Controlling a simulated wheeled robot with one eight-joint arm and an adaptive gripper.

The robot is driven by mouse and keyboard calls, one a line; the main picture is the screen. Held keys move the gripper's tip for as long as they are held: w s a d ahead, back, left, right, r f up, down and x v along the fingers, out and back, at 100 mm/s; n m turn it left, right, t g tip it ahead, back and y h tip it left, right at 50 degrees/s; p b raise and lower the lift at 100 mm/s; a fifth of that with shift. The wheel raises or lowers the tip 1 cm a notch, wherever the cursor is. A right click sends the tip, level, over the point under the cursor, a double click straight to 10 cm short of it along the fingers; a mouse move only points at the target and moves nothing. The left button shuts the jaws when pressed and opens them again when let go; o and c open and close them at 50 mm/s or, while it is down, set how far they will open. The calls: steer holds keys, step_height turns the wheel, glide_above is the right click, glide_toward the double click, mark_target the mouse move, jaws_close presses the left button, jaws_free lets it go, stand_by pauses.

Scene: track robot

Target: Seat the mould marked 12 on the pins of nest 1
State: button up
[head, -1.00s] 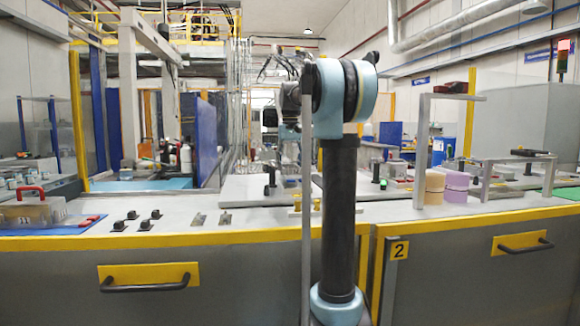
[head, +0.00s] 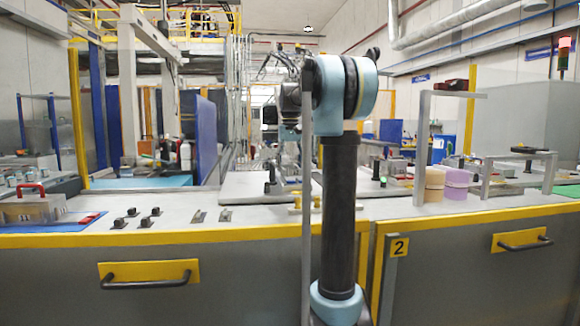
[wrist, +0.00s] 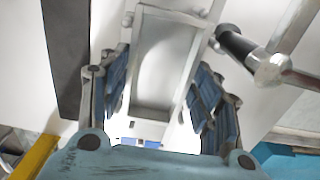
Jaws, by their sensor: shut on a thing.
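In the wrist view my gripper (wrist: 163,85) has its blue-padded fingers on both sides of a pale grey rectangular mould (wrist: 168,60) with a raised rim and a recessed middle. It is shut on this mould. No number can be read on it. A black-handled lever (wrist: 243,48) with a metal end is close to its right. In the head view my arm hides the gripper and mould. A pale raised plate (head: 240,186) with a black clamp (head: 270,181) lies on the bench behind my arm. I cannot make out nest 1 or its pins.
The pale bench (head: 170,230) has a yellow front edge. Small black fittings (head: 135,218) and metal pieces (head: 199,216) lie left. Tan (head: 434,188) and lilac (head: 456,184) blocks stand right, near a grey post (head: 421,150). A dark bar (wrist: 67,50) shows in the wrist view.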

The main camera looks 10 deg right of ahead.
steer(key=o, duration=1.6)
